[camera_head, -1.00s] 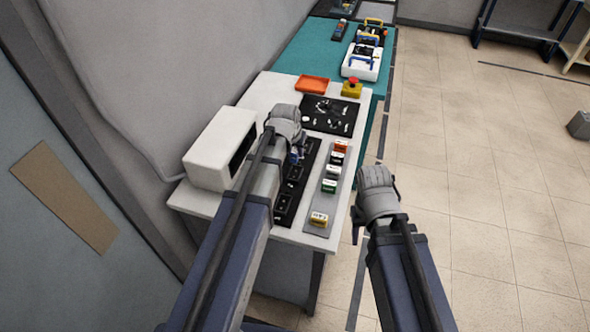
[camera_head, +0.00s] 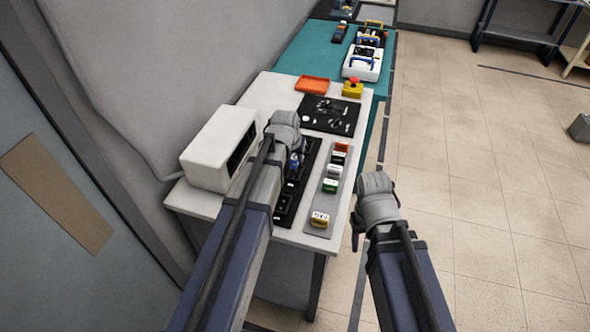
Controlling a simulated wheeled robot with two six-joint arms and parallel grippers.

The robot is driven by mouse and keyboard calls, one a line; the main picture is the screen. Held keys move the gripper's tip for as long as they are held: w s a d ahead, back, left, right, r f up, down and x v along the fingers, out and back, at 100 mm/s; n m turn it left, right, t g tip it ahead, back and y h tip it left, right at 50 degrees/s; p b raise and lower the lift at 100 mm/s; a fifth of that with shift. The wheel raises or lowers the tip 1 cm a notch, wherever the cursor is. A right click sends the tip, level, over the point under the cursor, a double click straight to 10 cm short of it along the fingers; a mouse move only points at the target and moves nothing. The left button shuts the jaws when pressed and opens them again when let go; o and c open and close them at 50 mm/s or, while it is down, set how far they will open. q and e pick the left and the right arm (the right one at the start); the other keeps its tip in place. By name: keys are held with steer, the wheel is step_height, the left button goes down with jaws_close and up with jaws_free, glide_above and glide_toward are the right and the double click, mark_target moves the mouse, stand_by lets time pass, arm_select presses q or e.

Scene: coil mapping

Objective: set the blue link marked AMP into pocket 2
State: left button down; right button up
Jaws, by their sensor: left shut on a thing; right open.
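My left gripper (camera_head: 294,157) is over the black pocket strip (camera_head: 284,216) on the white table. Its fingers are mostly hidden by its own wrist. It is shut on a small blue link (camera_head: 295,163), of which only a part shows; the AMP mark cannot be read. The link is at or just above the strip; whether it touches a pocket cannot be told. Pocket numbers are too small to read, and pocket 2 cannot be singled out. My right gripper (camera_head: 357,225) is open and empty, off the table's right edge above the floor.
A grey rack (camera_head: 318,229) beside the strip holds several coloured links. A white box (camera_head: 218,148) stands left of the strip. Behind are a black mat (camera_head: 325,104) with small parts, an orange tray (camera_head: 312,84) and a red-topped yellow button (camera_head: 353,87).

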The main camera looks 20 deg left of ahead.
mark_target(295, 168)
arm_select(q)
steer(key=shift+f+b, duration=1.8)
steer(key=shift+b, duration=0.05)
steer(key=shift+f+b, duration=0.3)
steer(key=shift+b, duration=0.05)
steer(key=shift+s+f, duration=0.1)
steer(key=shift+s+f+b, duration=0.1)
steer(key=shift+s+b, duration=0.1)
steer(key=shift+b, duration=0.15)
steer(key=shift+d, duration=0.1)
